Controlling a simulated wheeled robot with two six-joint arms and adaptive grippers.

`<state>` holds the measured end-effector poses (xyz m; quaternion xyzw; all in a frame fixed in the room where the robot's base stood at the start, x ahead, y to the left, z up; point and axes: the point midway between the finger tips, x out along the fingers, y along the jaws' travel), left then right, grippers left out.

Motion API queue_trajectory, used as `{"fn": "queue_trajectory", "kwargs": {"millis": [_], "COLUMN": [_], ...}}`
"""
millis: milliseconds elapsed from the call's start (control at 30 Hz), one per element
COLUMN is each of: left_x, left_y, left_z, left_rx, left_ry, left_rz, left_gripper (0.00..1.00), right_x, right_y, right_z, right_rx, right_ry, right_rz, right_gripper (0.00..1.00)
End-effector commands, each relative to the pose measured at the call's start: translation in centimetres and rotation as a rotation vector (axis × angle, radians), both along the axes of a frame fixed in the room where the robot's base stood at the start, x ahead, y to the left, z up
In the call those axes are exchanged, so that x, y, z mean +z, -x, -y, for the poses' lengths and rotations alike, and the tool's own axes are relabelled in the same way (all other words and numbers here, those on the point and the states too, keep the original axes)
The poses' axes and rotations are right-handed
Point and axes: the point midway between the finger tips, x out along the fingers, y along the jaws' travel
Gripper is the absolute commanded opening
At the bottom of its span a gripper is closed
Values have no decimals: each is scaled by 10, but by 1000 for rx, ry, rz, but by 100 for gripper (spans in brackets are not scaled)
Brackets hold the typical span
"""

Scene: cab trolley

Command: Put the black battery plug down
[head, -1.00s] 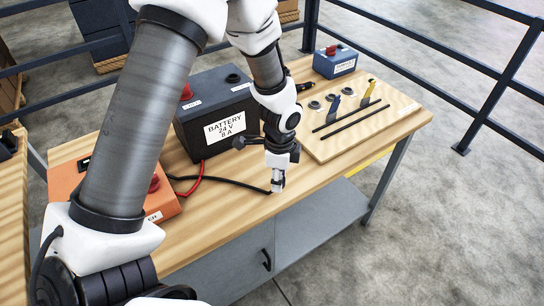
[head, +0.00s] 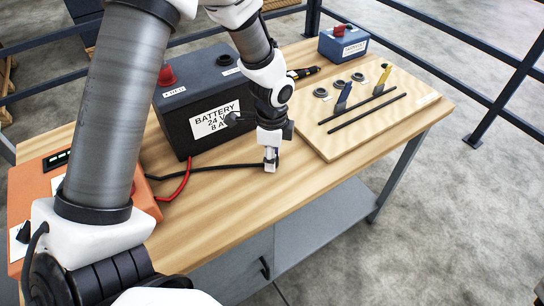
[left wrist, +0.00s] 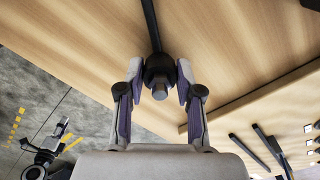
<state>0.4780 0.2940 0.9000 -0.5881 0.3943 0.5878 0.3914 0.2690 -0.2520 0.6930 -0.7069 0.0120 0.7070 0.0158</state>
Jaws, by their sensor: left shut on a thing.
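The black battery plug (left wrist: 158,72) is between my left gripper's fingers (left wrist: 157,88), with its black cable running up the picture in the left wrist view. In the head view my left gripper (head: 271,166) points down over the bare wood in front of the battery, shut on the plug, which the fingers mostly hide. Whether the plug touches the tabletop I cannot tell. The black cable (head: 215,168) runs left from the gripper toward the orange charger (head: 146,200).
The dark battery (head: 185,125) with a red terminal stands behind the gripper on the wooden table (head: 235,205). A light board (head: 345,145) with black rods and rings lies to the right. A blue box (head: 343,46) stands behind it. The table front is clear.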

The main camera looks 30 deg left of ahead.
Motion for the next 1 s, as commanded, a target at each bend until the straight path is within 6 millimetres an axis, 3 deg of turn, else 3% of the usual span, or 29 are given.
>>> {"fn": "queue_trajectory", "kwargs": {"millis": [33,67,100,467,567,900,1000], "left_x": [0,0,0,6,21,104,117], "left_y": [0,0,0,0,-1,-1,-1], "left_z": [0,0,0,0,0,0,0], "left_rx": [0,0,0,-1,0,0,0], "left_ry": [0,0,0,0,-1,-1,-1], "left_rz": [0,0,0,1,4,5,2], "left_gripper": [46,56,60,60,60,60,60], "right_x": [0,0,0,1,1,1,1], "right_y": [0,0,0,0,0,0,0], "right_z": [0,0,0,0,0,0,0], "right_rx": [0,0,0,0,0,0,0], "right_ry": [0,0,0,0,0,0,0], "right_rz": [0,0,-1,-1,-1,-1,-1], "right_gripper": [40,40,40,40,40,40,40]}}
